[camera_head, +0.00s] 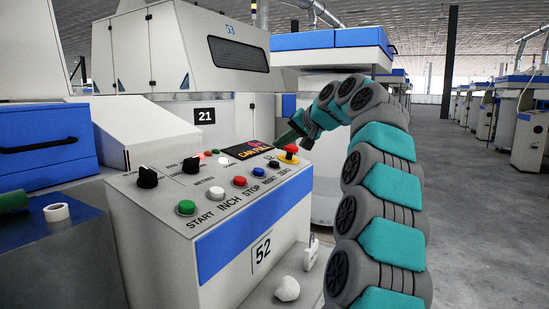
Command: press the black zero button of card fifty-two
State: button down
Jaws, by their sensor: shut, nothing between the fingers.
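The control panel of card fifty-two (222,172) has a sloped grey top and the number 52 on its front. The black zero button (273,164) is at the right end of the row of buttons, above the label ZERO. It is clear to see, with the blue reset button (259,172) to its left. My gripper (297,139) is small and dark at the end of my teal and grey arm. It is shut and empty, just above and right of the black button in the picture. Its height over the panel is hard to tell.
A red mushroom button on a yellow base (290,151) stands between the zero button and my gripper in the picture. Red stop (239,181), white inch (216,193) and green start (186,207) buttons continue leftward. Two black knobs (147,177) sit behind. Open floor (480,220) lies right.

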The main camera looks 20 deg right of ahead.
jog(key=shift+s+d+r+p, duration=0.1)
jog(key=shift+r+p, duration=0.25)
jog(key=shift+r, duration=0.2)
jog(key=shift+s+d+r+p, duration=0.1)
jog(key=shift+r+p, duration=0.2)
jog(key=shift+r, duration=0.25)
